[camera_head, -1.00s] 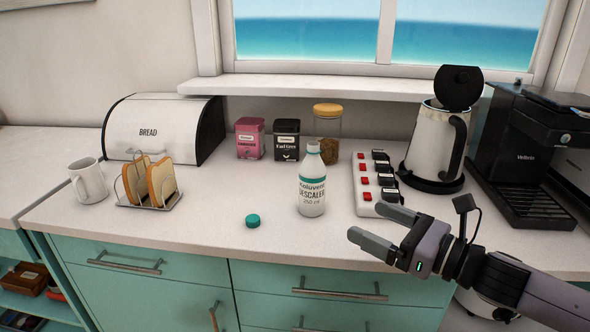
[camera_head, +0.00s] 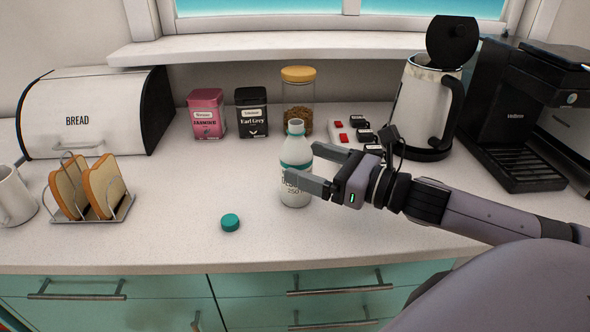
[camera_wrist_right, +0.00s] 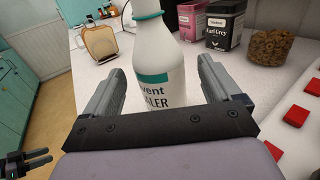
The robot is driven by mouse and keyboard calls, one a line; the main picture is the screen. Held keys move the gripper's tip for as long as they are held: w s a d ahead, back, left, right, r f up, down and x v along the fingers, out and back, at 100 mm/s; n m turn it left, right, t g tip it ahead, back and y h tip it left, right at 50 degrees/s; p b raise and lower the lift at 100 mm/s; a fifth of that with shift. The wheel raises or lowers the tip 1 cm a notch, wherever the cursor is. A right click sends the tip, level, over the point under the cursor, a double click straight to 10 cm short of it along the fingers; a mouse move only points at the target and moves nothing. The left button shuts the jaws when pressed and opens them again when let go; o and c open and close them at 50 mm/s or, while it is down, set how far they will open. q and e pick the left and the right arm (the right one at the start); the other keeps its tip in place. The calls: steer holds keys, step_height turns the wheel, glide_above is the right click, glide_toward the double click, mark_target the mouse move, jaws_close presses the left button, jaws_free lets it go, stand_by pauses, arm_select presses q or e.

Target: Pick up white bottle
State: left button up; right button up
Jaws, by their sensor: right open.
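The white bottle (camera_head: 294,150) stands upright and uncapped on the counter, with a teal band on its label. My right gripper (camera_head: 306,165) is open, and its fingers reach in from the right at the bottle. In the right wrist view the bottle (camera_wrist_right: 160,60) stands between the two spread fingers, with small gaps visible at its sides. The near finger hides part of the label in the head view. A teal cap (camera_head: 230,222) lies on the counter in front of the bottle. My left gripper (camera_wrist_right: 38,160) shows small at the wrist view's lower left, its fingers apart.
Behind the bottle stand a pink tin (camera_head: 206,115), a black tin (camera_head: 251,113) and a yellow-lidded jar (camera_head: 298,100). A power strip (camera_head: 350,130), kettle (camera_head: 420,105) and coffee machine (camera_head: 525,120) are at right.

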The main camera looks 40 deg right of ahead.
mark_target(287, 156)
steer(key=shift+p+x, duration=0.45)
steer(key=shift+x, duration=2.3)
steer(key=shift+f, duration=0.1)
steer(key=c, duration=1.2)
